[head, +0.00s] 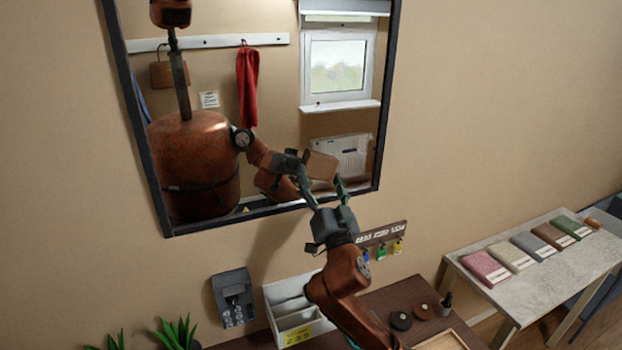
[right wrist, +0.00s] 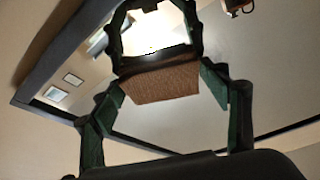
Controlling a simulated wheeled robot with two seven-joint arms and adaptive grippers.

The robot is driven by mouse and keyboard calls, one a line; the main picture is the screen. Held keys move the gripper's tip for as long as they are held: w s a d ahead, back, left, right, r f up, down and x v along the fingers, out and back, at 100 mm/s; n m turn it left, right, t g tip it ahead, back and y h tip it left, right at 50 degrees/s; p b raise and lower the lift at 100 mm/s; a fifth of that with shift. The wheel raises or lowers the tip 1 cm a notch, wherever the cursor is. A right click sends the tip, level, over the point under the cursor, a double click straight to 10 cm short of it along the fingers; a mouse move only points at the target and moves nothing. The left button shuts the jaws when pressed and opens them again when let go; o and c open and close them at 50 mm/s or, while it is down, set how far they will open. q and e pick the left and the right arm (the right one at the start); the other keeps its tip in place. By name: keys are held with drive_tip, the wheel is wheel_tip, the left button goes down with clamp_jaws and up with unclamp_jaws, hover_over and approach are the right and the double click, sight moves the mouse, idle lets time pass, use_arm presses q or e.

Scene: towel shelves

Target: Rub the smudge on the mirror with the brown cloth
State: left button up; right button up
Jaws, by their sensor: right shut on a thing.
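The mirror (head: 276,120) hangs on the wall in a dark frame, and its glass also fills much of the right wrist view (right wrist: 260,100). My right gripper (head: 323,180) is shut on the brown cloth (head: 321,166), in front of the mirror's lower right part. In the right wrist view the cloth (right wrist: 160,84) sits between the finger pads, and the gripper's reflection is just beyond it. The cloth is at or very close to the glass; I cannot tell whether it touches. I cannot make out the smudge. My left gripper is not in view.
Below the mirror are a key rack (head: 380,233), a grey wall box (head: 234,297), a white letter holder (head: 289,310) and plants (head: 178,332). A brown table (head: 385,300) carries small round items. At right, a pale bench (head: 530,287) holds several folded towels. Wall right of the mirror is clear.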

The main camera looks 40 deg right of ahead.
sight(334, 174)
drive_tip(key=shift+s+d+p, duration=0.15)
drive_tip(key=shift+s+d, duration=0.05)
drive_tip(key=shift+d, duration=0.8)
drive_tip(key=shift+s+d+p, duration=0.15)
drive_tip(key=shift+d, duration=0.85)
drive_tip(key=shift+c, duration=0.3)
drive_tip(key=shift+w+a+p, duration=0.2)
drive_tip(key=shift+a, duration=0.7)
drive_tip(key=shift+w+a+p, duration=0.15)
drive_tip(key=shift+w+a, duration=0.05)
drive_tip(key=shift+a, duration=0.65)
drive_tip(key=shift+w+a+p, duration=0.2)
drive_tip(key=shift+a, duration=0.7)
drive_tip(key=shift+w+a+f, duration=0.1)
drive_tip(key=shift+w+a, duration=0.2)
drive_tip(key=shift+a, duration=0.8)
drive_tip(key=shift+w+a+r, duration=0.1)
drive_tip(key=shift+w+a, duration=0.15)
drive_tip(key=shift+a, duration=0.85)
drive_tip(key=shift+w+a+f, duration=0.1)
drive_tip(key=shift+w+a, duration=0.2)
drive_tip(key=shift+a, duration=0.8)
drive_tip(key=shift+c, duration=0.4)
drive_tip(key=s+a+p, duration=0.1)
drive_tip(key=s+p, duration=0.1)
drive_tip(key=s, duration=0.4)
drive_tip(key=shift+a, duration=0.1)
